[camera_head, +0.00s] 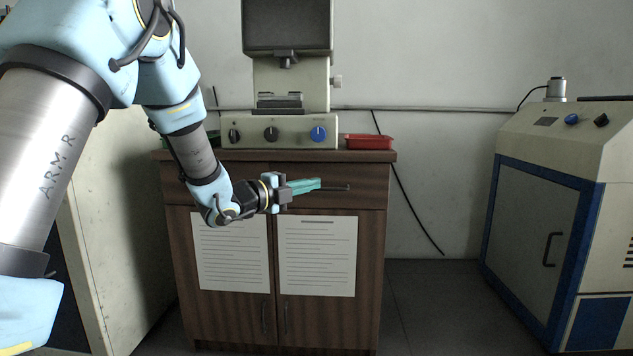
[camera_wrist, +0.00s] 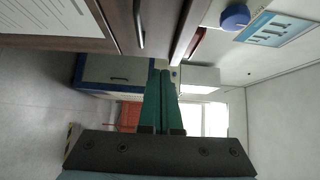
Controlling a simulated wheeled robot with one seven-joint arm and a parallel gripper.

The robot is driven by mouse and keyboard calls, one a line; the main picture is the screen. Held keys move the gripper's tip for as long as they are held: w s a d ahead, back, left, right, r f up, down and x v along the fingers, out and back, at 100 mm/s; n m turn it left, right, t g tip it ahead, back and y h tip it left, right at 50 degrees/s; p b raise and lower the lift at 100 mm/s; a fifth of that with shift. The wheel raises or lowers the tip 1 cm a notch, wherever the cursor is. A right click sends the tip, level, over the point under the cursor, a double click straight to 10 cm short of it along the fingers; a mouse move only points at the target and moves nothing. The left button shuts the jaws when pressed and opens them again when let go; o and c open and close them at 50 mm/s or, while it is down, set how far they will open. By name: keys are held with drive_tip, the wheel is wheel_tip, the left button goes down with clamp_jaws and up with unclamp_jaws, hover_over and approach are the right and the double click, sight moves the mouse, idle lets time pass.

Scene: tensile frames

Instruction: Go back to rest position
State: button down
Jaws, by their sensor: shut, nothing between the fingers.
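My gripper (camera_head: 318,184) has green fingers and points to the right in the head view, in front of the wooden cabinet's drawer (camera_head: 372,187). In the wrist view my gripper (camera_wrist: 164,75) shows its two fingers side by side, closed together with nothing between them. The cabinet drawer front (camera_wrist: 130,8) lies along the top of the wrist view with its handle. I cannot tell the exact gap between the fingers and the drawer.
A testing machine (camera_head: 280,132) with knobs and a red tray (camera_head: 369,142) stand on the cabinet top (camera_head: 388,156). Two paper sheets (camera_head: 318,256) hang on the cabinet doors. A beige and blue machine (camera_head: 545,220) stands at the right. The floor (camera_head: 430,305) between is clear.

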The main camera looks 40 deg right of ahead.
drive_tip(key=w+a+f+n+t+y, duration=0.3)
drive_tip(key=w+a+n+t+y, duration=0.25)
drive_tip(key=w+a+n, duration=0.55)
drive_tip(key=a+f+n+t+y+p, duration=0.1)
drive_tip(key=a+f+n+y, duration=0.25)
drive_tip(key=a, duration=0.55)
drive_tip(key=a+f+n+t+y, duration=0.1)
drive_tip(key=a+f+n+y, duration=0.3)
drive_tip(key=a, duration=0.6)
drive_tip(key=s+a+f+n+g+y+p, duration=0.15)
drive_tip(key=s+a+n+g, duration=0.25)
drive_tip(key=s+a+n, duration=0.45)
drive_tip(key=s+a+f+n+g+y, duration=0.25)
drive_tip(key=s+a+n, duration=0.35)
drive_tip(key=s+a, duration=0.45)
wheel_tip(320, 180, up, 39)
drive_tip(key=g+p, duration=0.1)
drive_tip(key=p, duration=3.7)
drive_tip(key=shift+f+n+y, duration=0.2)
drive_tip(key=shift+n+y, duration=0.1)
drive_tip(key=shift+y, duration=0.1)
drive_tip(key=shift+a, duration=0.1)
